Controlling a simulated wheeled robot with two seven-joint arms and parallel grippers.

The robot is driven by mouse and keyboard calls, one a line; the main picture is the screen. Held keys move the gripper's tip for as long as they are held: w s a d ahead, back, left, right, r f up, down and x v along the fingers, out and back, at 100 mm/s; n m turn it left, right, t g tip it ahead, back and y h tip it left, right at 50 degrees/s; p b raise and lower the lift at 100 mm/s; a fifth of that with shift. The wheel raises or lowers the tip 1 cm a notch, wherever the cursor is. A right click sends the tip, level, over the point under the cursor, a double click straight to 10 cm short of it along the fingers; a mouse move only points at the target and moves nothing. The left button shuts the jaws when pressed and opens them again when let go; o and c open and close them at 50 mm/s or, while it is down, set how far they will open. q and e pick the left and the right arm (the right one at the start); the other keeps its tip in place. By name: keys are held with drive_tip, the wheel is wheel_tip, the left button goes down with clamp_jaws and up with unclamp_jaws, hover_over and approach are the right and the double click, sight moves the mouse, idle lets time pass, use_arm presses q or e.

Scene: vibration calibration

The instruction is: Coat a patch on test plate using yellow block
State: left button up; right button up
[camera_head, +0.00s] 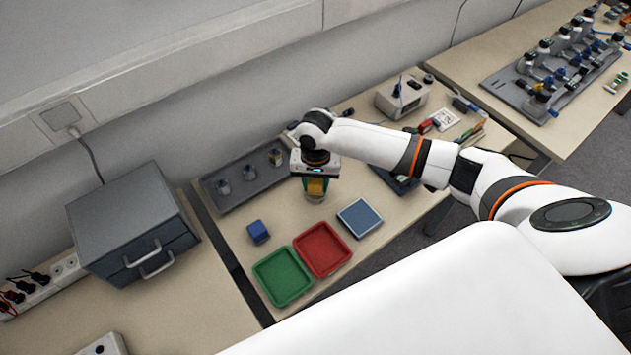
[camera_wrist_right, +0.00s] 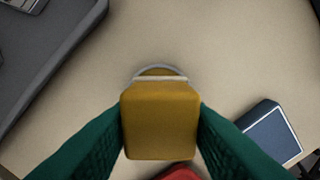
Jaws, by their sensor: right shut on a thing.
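My right gripper (camera_head: 316,188) is shut on the yellow block (camera_wrist_right: 159,122), which sits between its green fingers in the right wrist view. A pale strip runs along the block's far end. A round dish (camera_wrist_right: 160,69) with a light rim and yellow-brown inside shows just beyond that end; in the head view it is under the gripper. I cannot tell whether block and dish touch. The blue square plate (camera_head: 360,217), likely the test plate, lies on the table to the right of the gripper and nearer me; it also shows in the right wrist view (camera_wrist_right: 271,136). My left gripper is out of view.
A red tray (camera_head: 322,250) and a green tray (camera_head: 282,277) lie near the front edge. A grey rack (camera_head: 242,182) lies behind. A grey drawer box (camera_head: 132,222) stands at left.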

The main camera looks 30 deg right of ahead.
sight(315, 181)
drive_tip(key=shift+f, duration=0.5)
idle(0.8)
drive_tip(key=shift+s+f+p, duration=0.1)
drive_tip(key=shift+f+p, duration=0.05)
drive_tip(key=shift+p, duration=0.3)
idle(2.2)
wheel_tip(315, 181, up, 7)
drive_tip(key=p, duration=0.9)
idle(0.4)
idle(0.3)
